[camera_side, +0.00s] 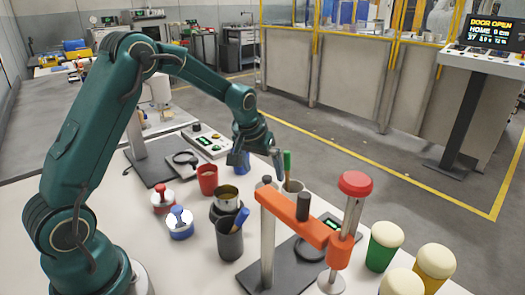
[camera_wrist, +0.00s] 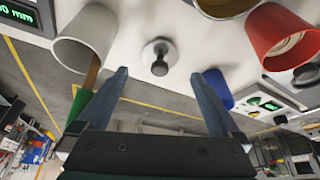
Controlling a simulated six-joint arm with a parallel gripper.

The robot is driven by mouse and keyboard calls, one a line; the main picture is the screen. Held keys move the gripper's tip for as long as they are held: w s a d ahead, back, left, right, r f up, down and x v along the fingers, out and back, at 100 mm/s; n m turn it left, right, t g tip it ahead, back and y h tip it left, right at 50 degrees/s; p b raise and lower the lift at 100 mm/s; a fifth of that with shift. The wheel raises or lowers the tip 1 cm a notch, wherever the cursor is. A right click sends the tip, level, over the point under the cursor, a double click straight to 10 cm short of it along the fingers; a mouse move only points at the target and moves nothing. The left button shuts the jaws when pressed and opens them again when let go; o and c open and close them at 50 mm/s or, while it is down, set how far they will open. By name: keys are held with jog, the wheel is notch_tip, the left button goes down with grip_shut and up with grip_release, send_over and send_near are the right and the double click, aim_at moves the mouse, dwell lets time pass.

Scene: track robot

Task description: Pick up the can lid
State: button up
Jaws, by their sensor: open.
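The can lid appears to be the pale disc with a dark grey knob (camera_wrist: 160,58) in the wrist view, lying on the white table. In the side view a grey knob (camera_side: 266,181), probably the lid's, shows just behind the top of a pale post, which hides the rest. My gripper (camera_side: 258,162) is open and empty above that spot, fingers pointing down. In the wrist view my gripper (camera_wrist: 167,74) has one finger on each side of the lid's line, with the knob between and slightly beyond the tips. No contact shows.
A pale cup (camera_wrist: 82,40) holding a green-handled tool is close to one finger. A red cup (camera_side: 207,180) and a blue object (camera_side: 242,162) are near the other. An orange press (camera_side: 300,222) stands in front. Red (camera_side: 163,202) and blue (camera_side: 180,228) knobbed pots are left.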

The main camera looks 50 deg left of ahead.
aim_at(266, 179)
jog(key=shift+x, duration=2.8)
jog(key=shift+c, duration=0.3)
jog(key=c, duration=1.2)
jog(key=shift+r, duration=0.1)
